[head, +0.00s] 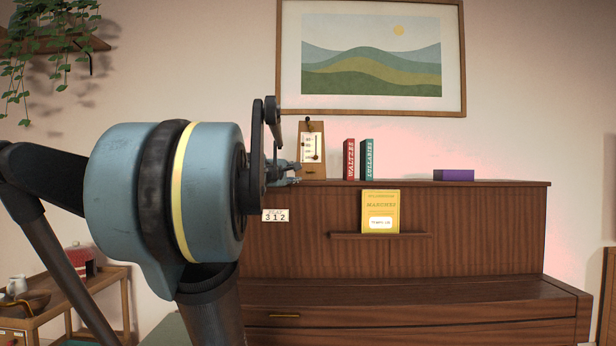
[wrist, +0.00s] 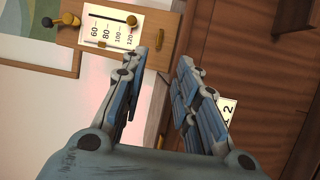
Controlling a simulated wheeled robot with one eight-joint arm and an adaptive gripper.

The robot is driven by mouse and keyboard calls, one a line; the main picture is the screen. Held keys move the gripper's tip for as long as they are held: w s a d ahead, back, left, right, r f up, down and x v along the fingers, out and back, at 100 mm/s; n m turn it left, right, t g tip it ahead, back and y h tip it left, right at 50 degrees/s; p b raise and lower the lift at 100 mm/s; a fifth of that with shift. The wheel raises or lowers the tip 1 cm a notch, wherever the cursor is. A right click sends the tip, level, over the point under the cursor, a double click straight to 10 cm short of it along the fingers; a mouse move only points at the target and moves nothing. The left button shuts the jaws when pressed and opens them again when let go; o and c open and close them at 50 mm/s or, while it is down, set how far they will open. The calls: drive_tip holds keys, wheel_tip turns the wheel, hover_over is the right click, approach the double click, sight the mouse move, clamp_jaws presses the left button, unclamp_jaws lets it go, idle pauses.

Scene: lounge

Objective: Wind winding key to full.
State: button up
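A wooden metronome (head: 311,172) with a white scale stands on top of the piano at its left end. It also shows turned sideways in the wrist view (wrist: 155,22). Its front has a black knob (wrist: 132,20), a black-tipped rod end (wrist: 46,22) and a small brass piece (wrist: 178,6). I cannot tell which of these, if any, is the winding key. My gripper (wrist: 164,60) is open, with nothing between its fingers. In the head view my gripper (head: 292,174) is just left of the metronome's lower part, partly covered by my arm; contact cannot be told.
A "312" card (head: 275,215) is on the piano front (head: 460,235), below my gripper. Red (head: 349,160) and green (head: 366,160) books and a purple box (head: 454,175) stand further right on top. A yellow booklet (head: 380,205) rests on the music ledge. A framed picture (head: 372,104) hangs above.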

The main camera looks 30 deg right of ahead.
sight(311, 172)
drive_tip(key=x, duration=1.5)
drive_tip(key=shift+w+d, duration=0.1)
drive_tip(key=shift+d, duration=0.1)
clamp_jaws()
drive_tip(key=shift+d, duration=0.1)
drive_tip(key=shift+f, duration=0.1)
